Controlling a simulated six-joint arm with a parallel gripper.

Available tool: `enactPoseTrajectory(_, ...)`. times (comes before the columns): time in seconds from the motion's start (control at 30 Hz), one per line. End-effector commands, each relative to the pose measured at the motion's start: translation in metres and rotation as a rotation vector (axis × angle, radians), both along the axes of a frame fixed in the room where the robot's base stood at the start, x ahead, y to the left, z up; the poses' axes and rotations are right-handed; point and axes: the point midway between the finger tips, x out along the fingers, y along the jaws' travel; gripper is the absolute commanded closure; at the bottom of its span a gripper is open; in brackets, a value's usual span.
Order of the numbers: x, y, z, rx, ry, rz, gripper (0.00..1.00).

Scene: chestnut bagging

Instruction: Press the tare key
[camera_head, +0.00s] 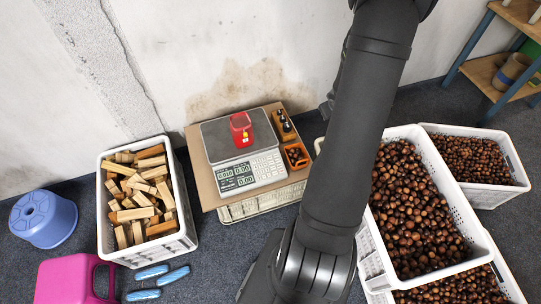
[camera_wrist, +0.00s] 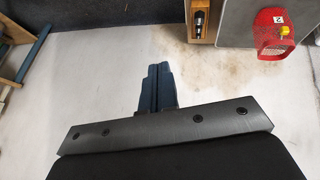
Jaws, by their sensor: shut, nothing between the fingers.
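The scale (camera_head: 276,178) stands on a wooden board, with a lit display (camera_head: 236,177) and a keypad (camera_head: 266,164) on its front; which key is tare is too small to tell. A red container (camera_head: 241,127) with a yellow part sits on its metal pan (camera_head: 216,143); it also shows at the upper right of the wrist view (camera_wrist: 272,45). My gripper (camera_wrist: 157,68) is shut and empty in the wrist view, pointing toward the pale wall, apart from the scale. The keypad is not visible there. In the head view my arm largely hides the gripper.
A wooden holder (camera_head: 276,127) with dark items and an orange tray (camera_head: 296,155) of chestnuts stand right of the pan. A crate of wood blocks (camera_head: 187,215) is at left; chestnut crates (camera_head: 427,143) are at right. My arm crosses the middle.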

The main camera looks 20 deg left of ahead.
Motion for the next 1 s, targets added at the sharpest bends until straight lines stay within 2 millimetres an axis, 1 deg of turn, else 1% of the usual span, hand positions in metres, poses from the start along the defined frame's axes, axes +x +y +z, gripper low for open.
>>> enactPoseTrajectory(0.03, 0.001, 0.017, -0.015, 0.056, 0.016, -0.017, 1.0)
enactPoseTrajectory(0.2, 0.005, 0.069, -0.055, 0.254, 0.056, -0.109, 1.0)
enactPoseTrajectory(0.4, 0.006, 0.122, -0.1, 0.467, 0.096, -0.235, 1.0)
enactPoseTrajectory(0.5, 0.005, 0.145, -0.123, 0.564, 0.111, -0.302, 1.0)
enactPoseTrajectory(0.6, 0.003, 0.164, -0.146, 0.657, 0.123, -0.374, 1.0)
enactPoseTrajectory(0.8, -0.005, 0.194, -0.193, 0.825, 0.127, -0.52, 1.0)
enactPoseTrajectory(1.0, -0.019, 0.209, -0.24, 0.973, 0.107, -0.664, 1.0)
